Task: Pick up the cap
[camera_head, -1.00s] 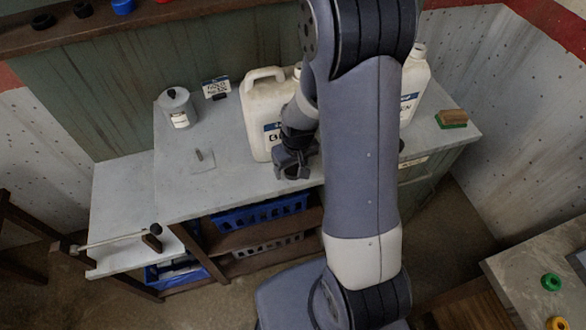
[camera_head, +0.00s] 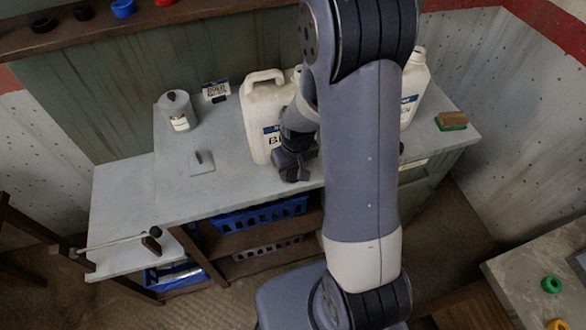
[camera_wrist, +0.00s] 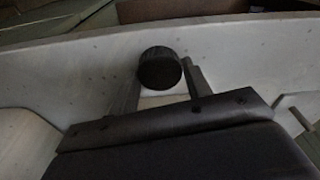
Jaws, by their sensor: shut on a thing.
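The cap (camera_wrist: 160,68) is a dark, round, short cylinder in the wrist view. It sits between the two fingers of my gripper (camera_wrist: 160,82), and they are shut on it. In the head view my gripper (camera_head: 293,168) is over the front part of the grey bench (camera_head: 225,200), just in front of a white jug (camera_head: 262,112). The cap cannot be made out there. I cannot tell whether the cap touches the bench.
A second white jug (camera_head: 415,85) stands partly behind my arm. A grey canister (camera_head: 177,110), a small sign (camera_head: 216,91), a small grey plate-like item (camera_head: 202,162) and a green-based brush (camera_head: 452,120) are on the bench. A blue crate (camera_head: 262,217) is below.

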